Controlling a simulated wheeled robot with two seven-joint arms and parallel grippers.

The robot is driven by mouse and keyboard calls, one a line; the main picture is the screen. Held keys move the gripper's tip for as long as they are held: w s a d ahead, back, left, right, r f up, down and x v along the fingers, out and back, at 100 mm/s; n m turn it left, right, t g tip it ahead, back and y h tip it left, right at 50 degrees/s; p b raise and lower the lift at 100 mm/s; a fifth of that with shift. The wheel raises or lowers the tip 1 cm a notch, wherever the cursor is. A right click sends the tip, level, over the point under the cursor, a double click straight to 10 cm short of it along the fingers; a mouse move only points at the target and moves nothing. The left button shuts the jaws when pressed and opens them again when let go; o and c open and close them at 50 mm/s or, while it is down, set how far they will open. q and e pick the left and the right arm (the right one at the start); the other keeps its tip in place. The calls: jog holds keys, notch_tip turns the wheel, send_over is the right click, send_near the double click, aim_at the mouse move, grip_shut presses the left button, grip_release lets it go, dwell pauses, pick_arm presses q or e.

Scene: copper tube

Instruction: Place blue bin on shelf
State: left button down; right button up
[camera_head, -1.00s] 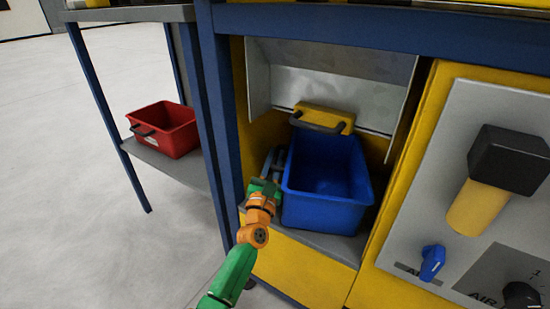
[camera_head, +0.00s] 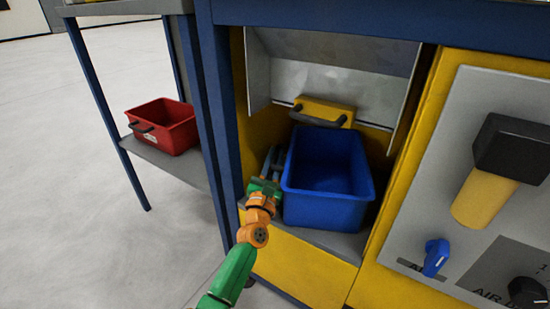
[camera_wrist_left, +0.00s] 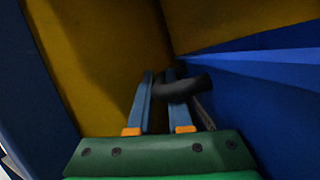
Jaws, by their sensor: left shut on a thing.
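The blue bin (camera_head: 325,210) stands upright and looks empty on the grey ledge inside the open yellow compartment of the machine. My left gripper (camera_head: 275,160) reaches in along the bin's left side. In the left wrist view my left gripper (camera_wrist_left: 161,85) is shut on the bin's black handle (camera_wrist_left: 184,86), with the bin's blue wall (camera_wrist_left: 270,100) to the right. A grey shelf (camera_head: 172,166) stands at the left between blue posts. My right gripper is not in view.
A red bin (camera_head: 170,128) sits on the grey shelf at the left. A blue post (camera_head: 219,120) stands between that shelf and the compartment. A yellow flap with a black handle (camera_head: 318,120) is behind the blue bin. A control panel (camera_head: 440,200) with knobs is at the right.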

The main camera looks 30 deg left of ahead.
pick_arm(q)
jog(key=shift+s+f+b, duration=0.15)
jog(key=shift+f+b, duration=0.15)
jog(key=shift+f, duration=0.1)
jog(key=c, duration=0.8)
grip_release()
jog(key=shift+w+f, duration=0.2)
jog(key=shift+o, duration=0.2)
jog(key=shift+r, duration=0.15)
jog(key=shift+s, duration=0.15)
